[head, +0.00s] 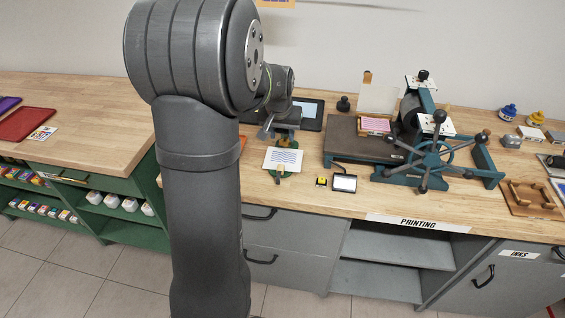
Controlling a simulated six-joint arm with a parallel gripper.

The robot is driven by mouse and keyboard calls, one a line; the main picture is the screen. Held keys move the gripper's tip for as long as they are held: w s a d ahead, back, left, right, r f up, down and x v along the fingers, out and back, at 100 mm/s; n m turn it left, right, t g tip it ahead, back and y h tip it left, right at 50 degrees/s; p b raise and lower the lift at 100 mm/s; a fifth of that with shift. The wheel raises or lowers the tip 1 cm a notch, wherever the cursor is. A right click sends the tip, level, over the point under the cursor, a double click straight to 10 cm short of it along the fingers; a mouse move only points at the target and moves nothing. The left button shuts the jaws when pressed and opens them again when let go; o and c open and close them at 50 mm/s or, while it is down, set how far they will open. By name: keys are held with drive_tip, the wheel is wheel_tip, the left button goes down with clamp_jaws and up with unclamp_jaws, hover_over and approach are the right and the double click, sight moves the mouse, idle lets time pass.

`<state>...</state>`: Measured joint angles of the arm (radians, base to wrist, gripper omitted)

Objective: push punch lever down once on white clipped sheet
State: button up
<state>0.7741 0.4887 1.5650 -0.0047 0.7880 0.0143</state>
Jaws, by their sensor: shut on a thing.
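A white sheet (284,160) with blue wavy lines lies on the wooden counter, left of the printing press. Green parts of what looks like the punch (279,176) show at the sheet's front edge, and more green and brown shows behind the sheet. My gripper (284,137) is just behind the sheet, low over the counter, and is shut on what seems to be the punch lever. The fingers, the lever and any clip are small and partly hidden, so the lever's angle cannot be told.
A dark tray (308,115) lies behind my gripper. A small yellow-and-black block (321,182) and a black-framed pad (344,183) sit right of the sheet. My arm hides the counter to the left.

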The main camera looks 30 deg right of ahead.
sight(280, 167)
drive_tip(key=shift+s+a+f, duration=0.35)
drive_tip(key=shift+f, duration=0.3)
drive_tip(key=shift+s+a+f, duration=0.3)
drive_tip(key=shift+s+f, duration=0.05)
drive_tip(key=shift+f, duration=0.35)
drive_tip(key=shift+s+a+f, duration=0.35)
drive_tip(key=shift+f, duration=0.3)
drive_tip(key=shift+s+a+f, duration=0.15)
drive_tip(key=shift+f, duration=0.35)
drive_tip(key=shift+s+a+f, duration=0.15)
drive_tip(key=shift+f, duration=1.05)
drive_tip(key=shift+r, duration=0.6)
drive_tip(key=o, duration=1.6)
drive_tip(key=shift+c, duration=0.2)
drive_tip(key=shift+r, duration=0.15)
